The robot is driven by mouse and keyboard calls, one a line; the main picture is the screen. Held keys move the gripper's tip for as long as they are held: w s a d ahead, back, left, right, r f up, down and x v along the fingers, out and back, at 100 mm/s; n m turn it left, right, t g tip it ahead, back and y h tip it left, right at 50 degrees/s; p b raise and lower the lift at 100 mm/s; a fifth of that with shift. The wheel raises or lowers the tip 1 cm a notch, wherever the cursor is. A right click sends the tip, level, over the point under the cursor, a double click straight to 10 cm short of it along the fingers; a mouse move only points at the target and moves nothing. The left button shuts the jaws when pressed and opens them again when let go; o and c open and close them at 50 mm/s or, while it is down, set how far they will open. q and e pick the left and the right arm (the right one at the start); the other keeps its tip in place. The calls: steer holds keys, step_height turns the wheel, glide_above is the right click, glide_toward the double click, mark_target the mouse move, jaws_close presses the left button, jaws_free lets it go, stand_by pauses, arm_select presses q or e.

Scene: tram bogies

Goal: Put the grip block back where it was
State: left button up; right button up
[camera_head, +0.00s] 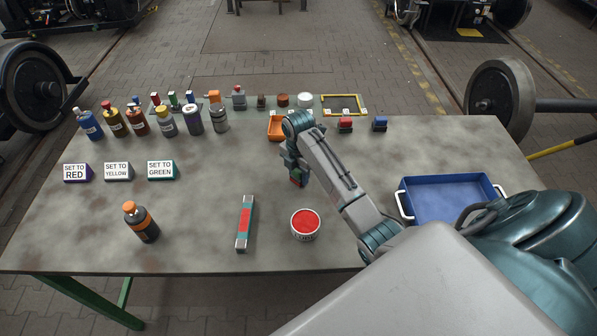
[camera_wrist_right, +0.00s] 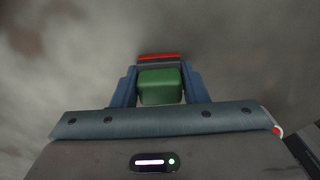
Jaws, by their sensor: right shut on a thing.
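My right gripper (camera_head: 293,168) is above the middle of the table and is shut on a grip block (camera_head: 296,181). In the right wrist view the block shows a green top (camera_wrist_right: 160,87) between the two fingers, with a dark and red part beyond it. It seems to be held above the table surface; how far above, I cannot tell. Two other small blocks, one red (camera_head: 345,125) and one blue (camera_head: 380,124), stand at the back right of the table. My left gripper is not in view.
Behind the gripper is a small orange tray (camera_head: 276,128). A blue tray (camera_head: 447,201) is at right. Signs (camera_head: 118,171) and several bottles (camera_head: 166,124) are at left.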

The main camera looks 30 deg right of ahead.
steer(key=shift+f, duration=0.1)
steer(key=o, duration=0.9)
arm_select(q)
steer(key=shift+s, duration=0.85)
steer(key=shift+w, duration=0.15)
arm_select(e)
steer(key=shift+r, duration=0.3)
step_height(320, 180, up, 5)
steer(key=shift+w+f+b, duration=0.1)
steer(key=shift+f+b, duration=0.05)
steer(key=shift+b, duration=0.6)
step_height(320, 180, up, 5)
steer(key=p, duration=0.3)
steer(key=shift+p, duration=0.4)
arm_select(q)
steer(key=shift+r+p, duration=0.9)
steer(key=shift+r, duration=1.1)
arm_select(e)
steer(key=shift+r, duration=0.95)
